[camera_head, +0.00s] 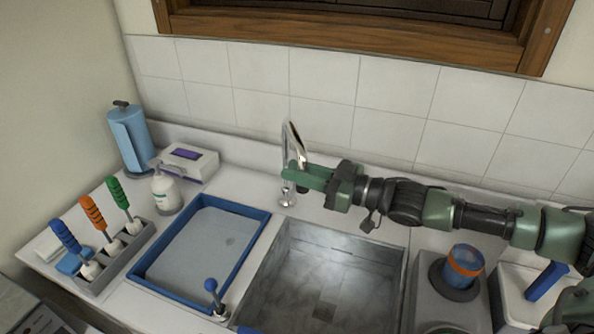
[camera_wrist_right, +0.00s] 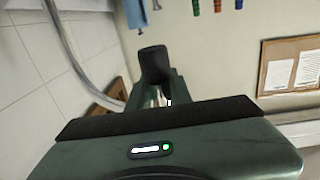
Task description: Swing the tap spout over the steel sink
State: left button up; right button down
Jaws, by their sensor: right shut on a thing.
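The chrome tap (camera_head: 287,137) stands behind the steel sink (camera_head: 322,278). Its base is on the back counter, and its curved spout bends to the right at the top. My right gripper (camera_head: 298,173) reaches in from the right, and its green fingers are shut on the tap below the bend. The fingers hide part of the tap, so the exact contact is unclear. In the right wrist view a chrome curve of the tap (camera_wrist_right: 70,48) passes at upper left, beside the dark fingers (camera_wrist_right: 157,88). My left gripper is out of view.
A rack (camera_head: 127,265) of colored-handled tools, a white bottle (camera_head: 166,192), a tissue box (camera_head: 190,160) and a blue roll (camera_head: 130,140) stand further left. An orange-and-blue container (camera_head: 465,262) stands right.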

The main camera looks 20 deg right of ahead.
jog(key=shift+s+a+f, duration=0.3)
jog(key=shift+f, duration=0.35)
jog(key=c, duration=1.4)
grip_release()
jog(key=shift+s, duration=0.1)
jog(key=shift+o, duration=0.6)
jog(key=shift+s+r, duration=0.2)
jog(key=shift+s, duration=0.1)
jog(key=shift+d, duration=0.1)
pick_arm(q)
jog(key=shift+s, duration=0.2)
pick_arm(e)
jog(key=shift+r, duration=0.1)
